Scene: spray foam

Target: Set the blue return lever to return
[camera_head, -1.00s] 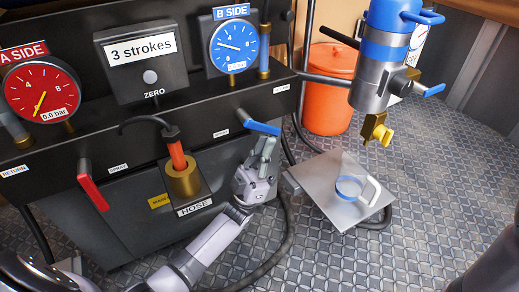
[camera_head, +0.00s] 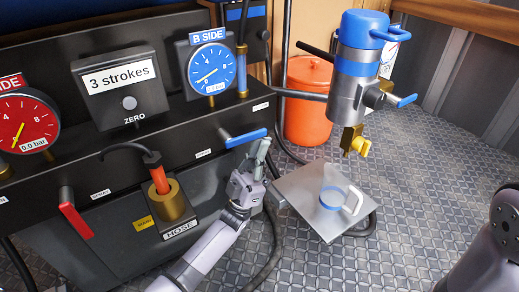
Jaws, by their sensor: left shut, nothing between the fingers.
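The blue return lever (camera_head: 245,137) sticks out from the front of the dark machine panel, below the B SIDE gauge. Its free end points right and slightly up. My left gripper (camera_head: 263,148) is shut and empty, with its fingertips just below the lever's free end. I cannot tell if they touch it. The blue B SIDE gauge (camera_head: 212,69) has its needle toward the lower left. My right gripper is out of view; only part of my right arm shows at the right edge.
A red lever (camera_head: 75,220) hangs at the panel's left, beside the hose holder (camera_head: 170,203). A metal plate with a clear cup (camera_head: 333,197) stands right of my gripper, under a blue-topped pump (camera_head: 360,65). An orange bin (camera_head: 308,105) stands behind. Floor is open at front right.

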